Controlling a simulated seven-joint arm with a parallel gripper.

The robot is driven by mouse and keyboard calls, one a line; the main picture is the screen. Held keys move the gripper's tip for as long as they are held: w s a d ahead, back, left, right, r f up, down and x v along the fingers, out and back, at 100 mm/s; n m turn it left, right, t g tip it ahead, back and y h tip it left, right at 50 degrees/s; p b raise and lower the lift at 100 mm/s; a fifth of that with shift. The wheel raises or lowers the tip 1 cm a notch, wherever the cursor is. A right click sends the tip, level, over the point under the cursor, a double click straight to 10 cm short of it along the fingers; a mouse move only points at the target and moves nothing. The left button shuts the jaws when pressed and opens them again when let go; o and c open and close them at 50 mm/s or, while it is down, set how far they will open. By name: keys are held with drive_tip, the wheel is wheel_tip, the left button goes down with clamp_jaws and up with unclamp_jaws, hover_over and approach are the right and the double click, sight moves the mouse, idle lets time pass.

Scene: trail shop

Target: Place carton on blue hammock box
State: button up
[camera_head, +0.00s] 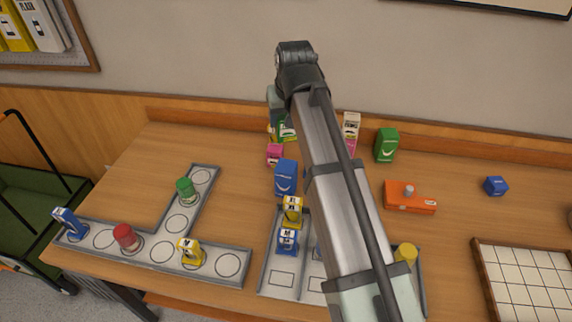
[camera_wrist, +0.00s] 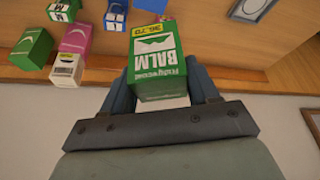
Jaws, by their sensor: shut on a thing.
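My gripper (camera_wrist: 166,85) is shut on a green carton (camera_wrist: 160,62) with a white label reading "BALM" and a yellow price strip. In the head view the carton (camera_head: 286,129) shows partly behind my arm, near the back of the table. A tall blue box (camera_head: 285,177) with a white mark stands on the table, nearer the front than the carton. A smaller blue box (camera_head: 496,186) lies far right. I cannot read which blue box is the hammock box. A blue-and-white box (camera_wrist: 117,14) shows at the top of the wrist view.
A pink box (camera_head: 275,154) stands beside the tall blue box. A white-and-pink carton (camera_head: 352,125), a green box (camera_head: 386,145) and an orange box (camera_head: 409,197) stand to the right. A divided tray (camera_head: 281,280) and circle-marked tray (camera_head: 231,264) lie in front. The table's back left is clear.

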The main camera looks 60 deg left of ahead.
drive_tip(key=shift+f, duration=5.2)
drive_tip(key=shift+f, duration=0.15)
drive_tip(key=o, duration=1.1)
drive_tip(key=v, duration=1.2)
